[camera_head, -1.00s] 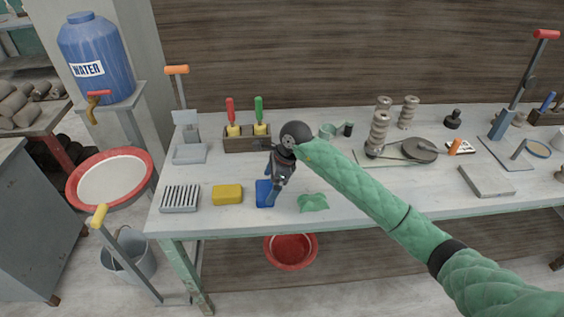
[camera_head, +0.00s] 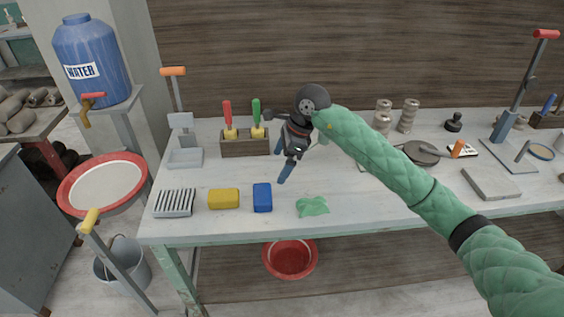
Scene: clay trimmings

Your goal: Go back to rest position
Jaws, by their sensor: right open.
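My right gripper (camera_head: 284,172) is open and empty above the middle of the workbench (camera_head: 375,205). Its green-sleeved arm comes in from the lower right. A blue block (camera_head: 262,197) lies on the bench just below and left of the fingertips, apart from them. A yellow block (camera_head: 223,198) lies to its left and a green clay scrap (camera_head: 312,206) to its right. My left gripper does not show.
A wooden box with red and green handled tools (camera_head: 245,146) stands behind the gripper. A ribbed grey rack (camera_head: 174,203) is at the bench's left end. Stacked clay pieces (camera_head: 383,116) and a dark round disc (camera_head: 422,153) are to the right. A red bowl (camera_head: 290,259) sits below.

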